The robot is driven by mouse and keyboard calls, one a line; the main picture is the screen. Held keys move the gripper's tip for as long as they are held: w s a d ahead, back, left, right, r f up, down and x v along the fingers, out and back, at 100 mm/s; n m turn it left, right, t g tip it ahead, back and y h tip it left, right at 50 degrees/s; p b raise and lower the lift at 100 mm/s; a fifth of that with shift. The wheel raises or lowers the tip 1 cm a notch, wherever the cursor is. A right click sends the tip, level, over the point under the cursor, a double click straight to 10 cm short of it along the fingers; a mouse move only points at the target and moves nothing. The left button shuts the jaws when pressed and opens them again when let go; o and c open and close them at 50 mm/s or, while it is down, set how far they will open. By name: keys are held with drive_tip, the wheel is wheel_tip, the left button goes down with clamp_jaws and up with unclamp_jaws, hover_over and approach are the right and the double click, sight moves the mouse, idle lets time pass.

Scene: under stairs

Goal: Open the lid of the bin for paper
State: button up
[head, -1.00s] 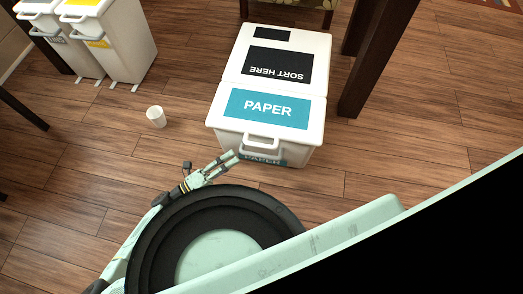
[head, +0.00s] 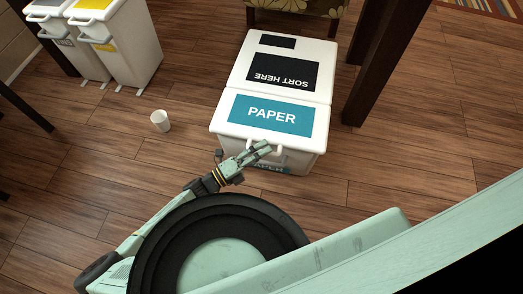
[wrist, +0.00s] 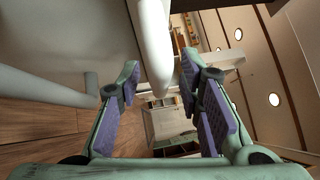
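The paper bin (head: 315,150) is a white box on the floor, with a teal PAPER label on its front lid (head: 223,122). The lid looks shut. A white loop handle (head: 282,151) sticks out at its front edge. My gripper (head: 265,147) is at this handle and hides part of it. In the wrist view, my gripper (wrist: 160,72) is open, with purple-padded fingers apart. A white bar (wrist: 153,40), apparently the handle, reaches down between them; I cannot tell whether either finger touches it. More white bars show at the left of that view.
The rear part of the bin has a black SORT HERE panel (head: 283,71). A white cup (head: 160,121) stands on the floor to the left. Two white bins (head: 130,60) stand at the back left. A dark table leg (head: 372,75) is close on the right. The floor around is mostly clear.

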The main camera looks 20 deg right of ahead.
drive_tip(key=shift+c, duration=0.4)
clamp_jaws()
idle(0.7)
